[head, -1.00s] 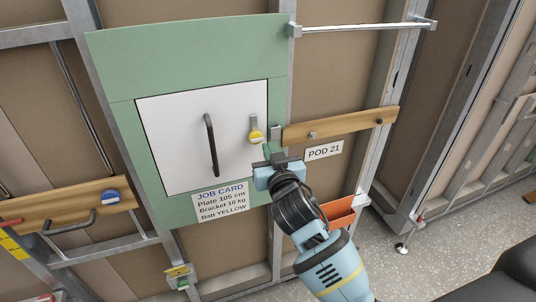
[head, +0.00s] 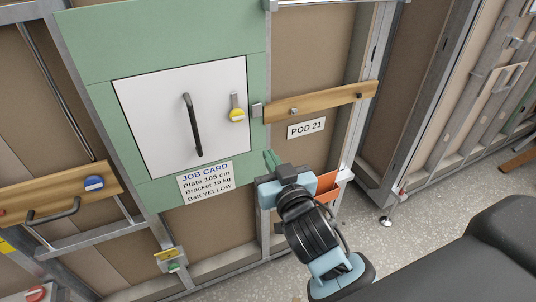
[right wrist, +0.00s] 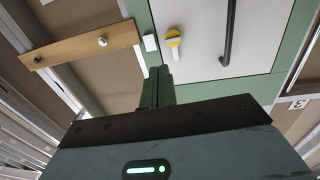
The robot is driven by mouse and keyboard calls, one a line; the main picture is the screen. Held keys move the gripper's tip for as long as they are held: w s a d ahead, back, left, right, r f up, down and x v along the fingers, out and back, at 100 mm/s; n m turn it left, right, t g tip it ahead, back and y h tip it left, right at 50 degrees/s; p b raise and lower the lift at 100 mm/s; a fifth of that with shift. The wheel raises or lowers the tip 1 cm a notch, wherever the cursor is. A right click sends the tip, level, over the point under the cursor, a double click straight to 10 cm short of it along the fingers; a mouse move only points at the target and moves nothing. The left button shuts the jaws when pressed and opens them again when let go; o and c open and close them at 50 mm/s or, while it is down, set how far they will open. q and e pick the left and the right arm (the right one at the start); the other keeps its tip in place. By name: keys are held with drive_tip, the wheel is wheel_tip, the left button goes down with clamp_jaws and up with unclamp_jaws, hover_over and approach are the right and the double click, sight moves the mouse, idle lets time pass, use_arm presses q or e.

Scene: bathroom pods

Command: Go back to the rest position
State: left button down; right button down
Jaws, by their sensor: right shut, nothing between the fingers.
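My right gripper (head: 272,160) is in front of the wall below the white panel's right corner, with its green fingers shut together and empty. In the right wrist view its fingers (right wrist: 157,88) are closed side by side, pointing up toward the wall. The white panel (head: 160,115) with a black handle (head: 193,125) is closed in the green board (head: 150,40). A yellow knob (head: 237,114) is at the panel's right edge, apart from the fingers. My left gripper is not in view.
A job card (head: 205,181) and a POD 21 label (head: 306,128) are on the wall. A wooden rail (head: 330,99) runs right of the panel. An orange bin (head: 328,184) is behind my right gripper. A wooden board with a blue knob (head: 93,183) is at left. Grey floor (head: 430,195) lies open at right.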

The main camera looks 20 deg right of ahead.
drive_tip(key=s+f+n+g+y, duration=0.1)
drive_tip(key=s+f+g, duration=0.1)
drive_tip(key=s+f, duration=0.55)
drive_tip(key=s+f+g, duration=0.2)
drive_tip(key=s+f, duration=0.2)
drive_tip(key=f, duration=0.7)
drive_tip(key=s+f+n+g+y, duration=0.1)
drive_tip(key=s+f+g, duration=0.3)
drive_tip(key=f, duration=0.5)
drive_tip(key=s+d+f, duration=0.1)
drive_tip(key=s+f, duration=0.3)
drive_tip(key=s, duration=0.2)
drive_tip(key=s+d+f+g, duration=0.1)
drive_tip(key=s+f, duration=0.2)
drive_tip(key=s, duration=0.4)
drive_tip(key=shift+f+y, duration=0.3)
drive_tip(key=shift+f, duration=0.1)
drive_tip(key=shift+s, duration=0.1)
